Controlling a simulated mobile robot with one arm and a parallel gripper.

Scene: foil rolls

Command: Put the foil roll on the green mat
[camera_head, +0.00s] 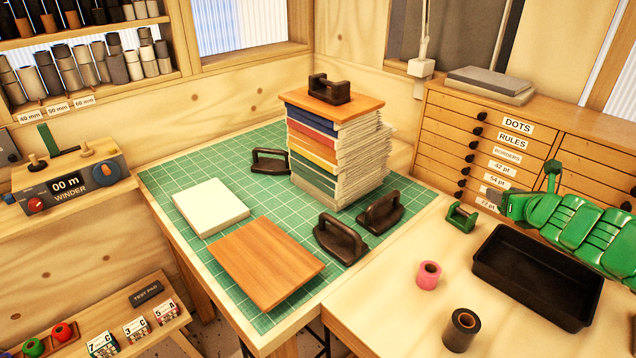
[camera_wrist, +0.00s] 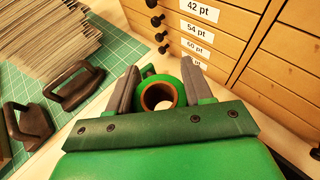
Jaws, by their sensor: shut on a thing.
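A green foil roll with a brown core (camera_wrist: 158,79) sits between the two grey fingers of my gripper (camera_wrist: 158,95) in the wrist view, its open end facing the camera. My gripper (camera_head: 500,200) is shut on it; in the head view I cannot clearly tell the roll from the green gripper. The gripper is over the right-hand bench, to the right of the green mat (camera_head: 172,178). The mat's grid also shows in the wrist view (camera_wrist: 125,48).
A pink roll (camera_head: 429,275), a dark roll (camera_head: 462,329), a black tray (camera_head: 500,295) and a small green holder (camera_head: 462,217) stand on the bench. The mat bears a paper stack (camera_head: 350,160), white block (camera_head: 210,206), wooden board (camera_head: 265,260) and dark handled weights (camera_head: 340,240). Its left-back part is bare.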

